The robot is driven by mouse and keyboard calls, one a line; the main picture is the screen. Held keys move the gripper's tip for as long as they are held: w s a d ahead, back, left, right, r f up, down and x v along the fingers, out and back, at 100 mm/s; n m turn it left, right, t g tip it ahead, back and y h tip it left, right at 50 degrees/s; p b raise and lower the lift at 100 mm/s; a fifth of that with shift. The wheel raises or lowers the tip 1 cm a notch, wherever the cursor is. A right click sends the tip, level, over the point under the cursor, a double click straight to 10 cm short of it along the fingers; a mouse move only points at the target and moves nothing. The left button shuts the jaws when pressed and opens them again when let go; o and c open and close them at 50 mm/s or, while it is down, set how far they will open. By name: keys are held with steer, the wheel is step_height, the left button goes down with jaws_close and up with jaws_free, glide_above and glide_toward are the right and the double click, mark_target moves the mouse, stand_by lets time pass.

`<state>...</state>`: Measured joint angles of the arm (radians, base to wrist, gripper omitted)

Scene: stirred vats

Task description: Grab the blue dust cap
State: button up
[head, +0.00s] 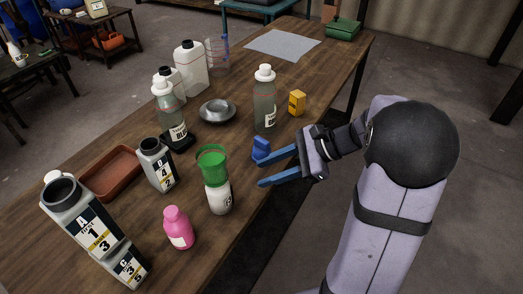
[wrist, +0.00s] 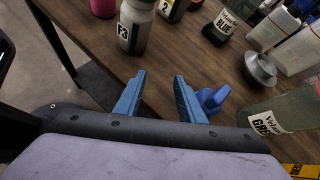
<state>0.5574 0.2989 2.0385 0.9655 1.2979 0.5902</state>
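The blue dust cap (head: 261,147) stands near the right edge of the wooden table in the head view. It also shows in the wrist view (wrist: 213,98), just right of the right finger and partly hidden by it. My gripper (head: 262,171) is open, its two blue fingers reaching in over the table edge. In the wrist view the gap between the fingers (wrist: 159,80) is empty, with the cap outside it. I cannot tell whether the right finger touches the cap.
A white bottle with a green top (head: 218,190) and a pink bottle (head: 179,228) stand in front of the cap. A grey-green bottle (head: 265,100) and a yellow block (head: 297,102) stand behind it. A metal dish (head: 217,112) is further in on the wooden table (head: 110,215).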

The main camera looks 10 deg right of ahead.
mark_target(255, 138)
steer(key=w+d+r+m+t+y, duration=0.1)
steer(key=w, duration=0.1)
steer(key=w+d+r+m+t+y, duration=0.1)
steer(key=w+m+t, duration=0.1)
steer(key=w+d+r+m+t, duration=0.1)
steer(key=w+m+t, duration=0.1)
steer(key=shift+w+y+b, duration=0.15)
steer(key=shift+y+b, duration=0.15)
steer(key=shift+y, duration=0.1)
steer(key=m+t, duration=0.1)
steer(key=w+m+t, duration=0.1)
steer(key=w+f+t, duration=0.1)
steer(key=t, duration=0.1)
steer(key=shift+a+f+m+h, duration=0.1)
steer(key=shift+a+m+h, duration=0.25)
steer(key=shift+m+h, duration=0.05)
steer(key=shift+w+d+f+m+t, duration=0.25)
steer(key=shift+m+t, duration=0.15)
steer(key=shift+t, duration=0.1)
steer(key=shift+s+d+f+m+t+h, duration=0.15)
steer(key=shift+f+m+t+h, duration=0.15)
steer(key=shift+f+h, duration=0.2)
steer(key=shift+d+f+m+t+h, duration=0.1)
steer(key=shift+f+m+t+h, duration=0.25)
steer(key=shift+f, duration=0.2)
steer(key=shift+a+p+x, duration=0.25)
steer(key=shift+p+x, duration=0.1)
steer(key=shift+x, duration=2.75)
steer(key=shift+w+a+r, duration=0.1)
steer(key=shift+w+a, duration=0.2)
